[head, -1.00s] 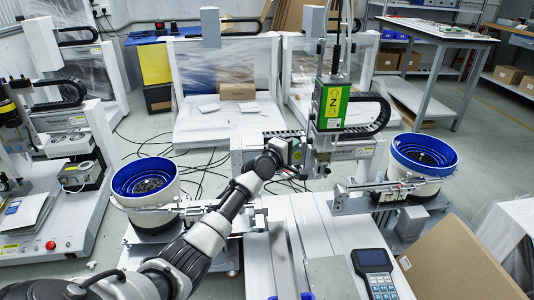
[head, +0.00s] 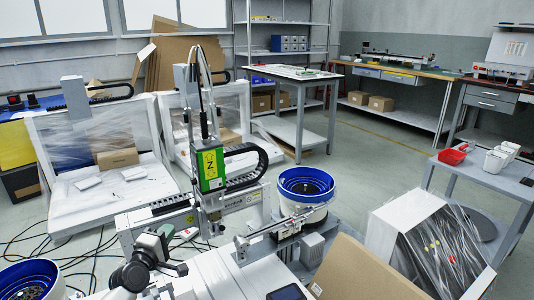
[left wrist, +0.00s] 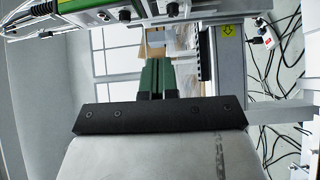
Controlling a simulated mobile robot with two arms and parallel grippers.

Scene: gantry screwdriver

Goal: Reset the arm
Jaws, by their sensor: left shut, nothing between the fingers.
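My left arm comes up from the bottom of the head view, low and left of the middle. Its gripper (head: 166,232) is near the base of the gantry's tool head, at the front of the machine. In the left wrist view the two dark green fingers (left wrist: 156,80) lie together, shut with nothing between them. The gantry screwdriver head (head: 209,168), with a green Z label, stands upright beyond the gripper. I cannot tell whether the gripper touches the machine. My right gripper is not in view.
A blue-rimmed bowl feeder (head: 305,187) stands right of the gantry, another (head: 32,282) at the lower left. A cardboard sheet (head: 365,272) and a plastic-wrapped box (head: 425,240) are at the lower right. Cables (left wrist: 283,60) trail on the floor. Open floor (head: 390,150) lies further right.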

